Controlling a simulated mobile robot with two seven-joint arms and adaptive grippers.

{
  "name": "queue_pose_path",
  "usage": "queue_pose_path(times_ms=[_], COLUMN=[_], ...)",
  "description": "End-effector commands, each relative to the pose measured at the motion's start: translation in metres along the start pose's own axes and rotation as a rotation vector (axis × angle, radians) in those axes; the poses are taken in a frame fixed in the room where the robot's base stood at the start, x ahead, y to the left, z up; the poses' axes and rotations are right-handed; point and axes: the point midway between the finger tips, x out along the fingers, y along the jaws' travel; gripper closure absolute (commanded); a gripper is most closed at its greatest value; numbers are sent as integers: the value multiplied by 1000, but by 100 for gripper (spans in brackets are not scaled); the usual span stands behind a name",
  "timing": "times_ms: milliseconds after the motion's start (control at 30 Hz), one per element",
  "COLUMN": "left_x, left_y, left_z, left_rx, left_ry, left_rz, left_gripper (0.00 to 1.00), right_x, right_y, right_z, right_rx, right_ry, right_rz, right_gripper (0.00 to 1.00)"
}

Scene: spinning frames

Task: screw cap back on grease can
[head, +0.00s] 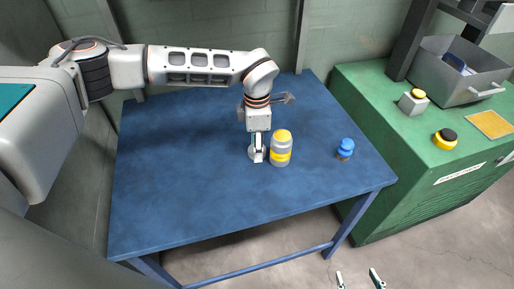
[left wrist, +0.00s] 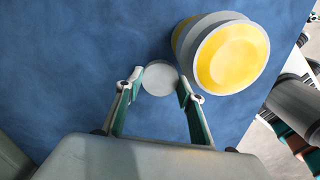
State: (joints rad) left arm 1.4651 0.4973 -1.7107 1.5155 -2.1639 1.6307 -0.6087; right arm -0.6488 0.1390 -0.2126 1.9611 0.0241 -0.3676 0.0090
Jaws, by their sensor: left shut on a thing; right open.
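A grey can with yellow bands and a yellow top (head: 281,148) stands upright on the blue table. In the left wrist view the can (left wrist: 232,57) is at the upper right, just beside my gripper and apart from it. My left gripper (head: 257,156) is low over the table, left of the can. In its wrist view the fingers (left wrist: 159,88) are shut on a pale grey round disc (left wrist: 159,77), seen from above; I cannot tell for certain that it is the cap. My right gripper (head: 358,279) is open and empty at the bottom edge, off the table.
A small blue-topped jar (head: 345,148) stands to the right on the table (head: 190,190). Beyond is a green bench (head: 400,150) with a grey bin (head: 440,88), a yellow-button box (head: 412,102) and a black-and-yellow button (head: 445,138). The table's left and front are clear.

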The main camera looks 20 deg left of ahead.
Motion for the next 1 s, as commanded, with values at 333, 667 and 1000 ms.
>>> queue_pose_path(times_ms=[333,667,1000], left_x=[-32,-110,-180], left_y=[1,1,0], left_z=[0,1,0], left_rx=[0,0,-1], left_ry=[-2,-3,-1], left_rz=[4,6,2], left_gripper=[69,69,69], right_x=[-1,-2,-2], right_y=[0,1,2], right_z=[-2,-5,-7], right_rx=[0,-1,-1], right_ry=[2,5,6], right_rz=[0,1,2], right_gripper=[41,41,41])
